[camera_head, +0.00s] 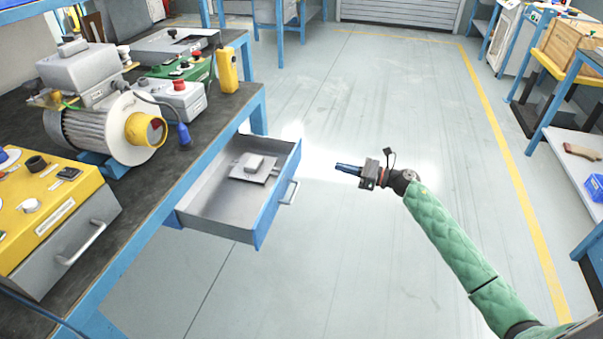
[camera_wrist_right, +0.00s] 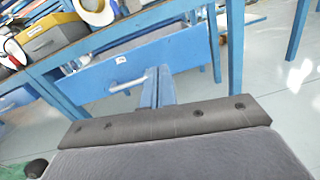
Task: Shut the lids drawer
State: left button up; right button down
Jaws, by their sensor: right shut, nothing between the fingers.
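The lids drawer (camera_head: 215,202) is pulled out of the blue workbench in the head view, with a blue front and a silver handle (camera_head: 289,192). A light grey lid-like piece (camera_head: 253,166) lies inside it. In the right wrist view the drawer front (camera_wrist_right: 125,70) faces me, with its handle (camera_wrist_right: 128,84) and a small white label. My right gripper (camera_head: 340,168) is shut and empty, to the right of the drawer front and apart from it. Its fingers (camera_wrist_right: 158,85) also show in the wrist view, pointing toward the front. My left gripper is not in view.
The bench top (camera_head: 190,150) carries a blower motor (camera_head: 100,125), a yellow control box (camera_head: 50,215) and a yellow handheld unit (camera_head: 227,72). The floor between drawer and gripper is clear. A shelf with a wooden crate (camera_head: 575,45) stands at the far right.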

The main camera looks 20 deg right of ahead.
jog(key=n+g, duration=0.1)
jog(key=n, duration=0.1)
send_near(292, 157)
jog(key=p+x, duration=0.1)
jog(key=x, duration=0.5)
jog(key=shift+w+a+f, duration=0.1)
jog(key=shift+w+a, duration=0.15)
jog(key=shift+a, duration=0.1)
